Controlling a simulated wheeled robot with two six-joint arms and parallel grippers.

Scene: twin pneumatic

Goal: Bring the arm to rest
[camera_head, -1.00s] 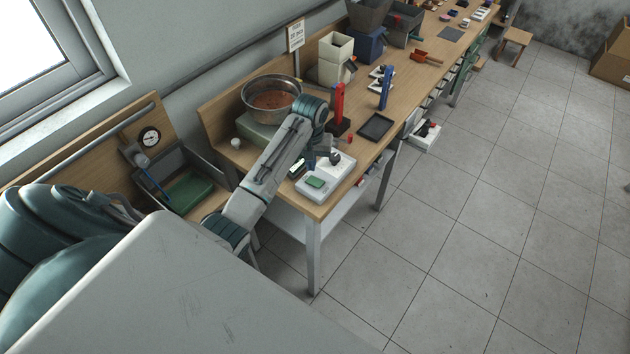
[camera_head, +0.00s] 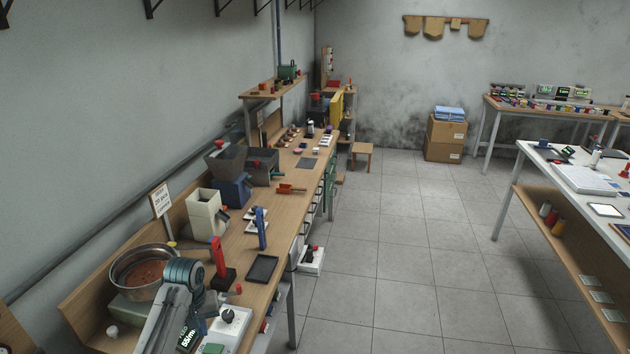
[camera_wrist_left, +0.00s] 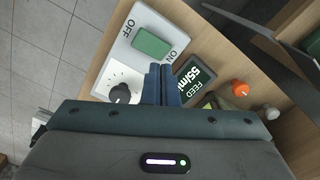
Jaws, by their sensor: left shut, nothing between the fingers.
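My left gripper (camera_wrist_left: 160,86) is shut and empty in the left wrist view. Its fingers are over the edge of a white control box (camera_wrist_left: 128,22), between the box's black knob (camera_wrist_left: 120,93) and a dark FEED display (camera_wrist_left: 198,80). The box has a green ON/OFF switch (camera_wrist_left: 152,42). In the head view my left arm rises from the bottom edge to a teal joint (camera_head: 183,271), and the gripper (camera_head: 198,323) hangs beyond it, small and partly hidden, near the box (camera_head: 240,322). Whether the fingers touch the box is unclear. My right gripper is not shown.
A metal bowl (camera_head: 140,262) of reddish material stands left of my arm. A red post (camera_head: 218,258), a blue post (camera_head: 261,228) and a black tray (camera_head: 263,268) stand farther along the bench (camera_head: 232,272). Open tiled floor (camera_head: 400,260) lies to the right.

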